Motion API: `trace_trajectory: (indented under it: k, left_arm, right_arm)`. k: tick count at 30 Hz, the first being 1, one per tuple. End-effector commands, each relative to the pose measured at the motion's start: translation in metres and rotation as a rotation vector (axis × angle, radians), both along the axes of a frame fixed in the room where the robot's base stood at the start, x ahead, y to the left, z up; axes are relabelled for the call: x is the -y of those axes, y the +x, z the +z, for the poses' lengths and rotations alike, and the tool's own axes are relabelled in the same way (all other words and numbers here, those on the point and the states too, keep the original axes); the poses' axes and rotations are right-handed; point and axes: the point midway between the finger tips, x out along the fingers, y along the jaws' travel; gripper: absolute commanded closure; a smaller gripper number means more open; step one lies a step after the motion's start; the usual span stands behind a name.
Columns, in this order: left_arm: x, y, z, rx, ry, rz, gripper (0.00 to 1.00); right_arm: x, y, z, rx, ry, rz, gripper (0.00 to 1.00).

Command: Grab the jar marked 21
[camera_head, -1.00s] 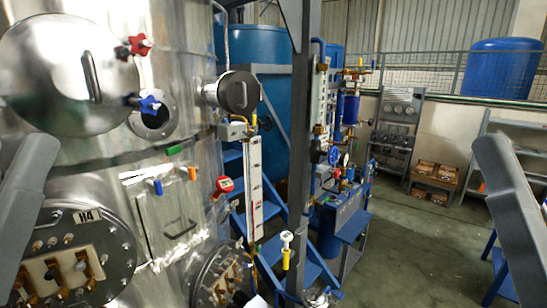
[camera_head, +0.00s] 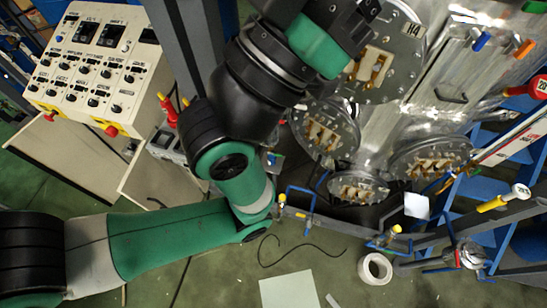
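I see no jar marked 21 in the head view. My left arm, green, grey and black, comes in from the left, bends near the middle and runs up to the top edge. Its gripper does not show. My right arm and its gripper are not in view.
A white control panel (camera_head: 95,62) stands at upper left above a pale desk (camera_head: 62,150). A white roll (camera_head: 375,269) and a pale sheet (camera_head: 288,290) lie on the green floor.

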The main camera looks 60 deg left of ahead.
Motion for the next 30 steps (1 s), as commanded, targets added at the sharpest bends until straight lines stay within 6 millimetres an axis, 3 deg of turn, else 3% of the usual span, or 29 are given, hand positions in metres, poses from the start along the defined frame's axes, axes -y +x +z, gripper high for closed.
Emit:
trace_trajectory:
  k: [14,22,30]
  left_arm:
    - [-0.0001,-0.0001,0.0,0.0,0.0,0.0,0.47]
    - [-0.0001,-0.0001,-0.0001,0.0,0.0,0.0,0.0]
    - [-0.0001,-0.0003,0.0001,0.0,-0.013,-0.014,0.0]
  right_arm:
    - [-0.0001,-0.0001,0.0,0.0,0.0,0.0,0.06]
    - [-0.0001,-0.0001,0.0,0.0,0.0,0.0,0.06]
    - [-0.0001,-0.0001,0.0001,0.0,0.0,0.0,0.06]
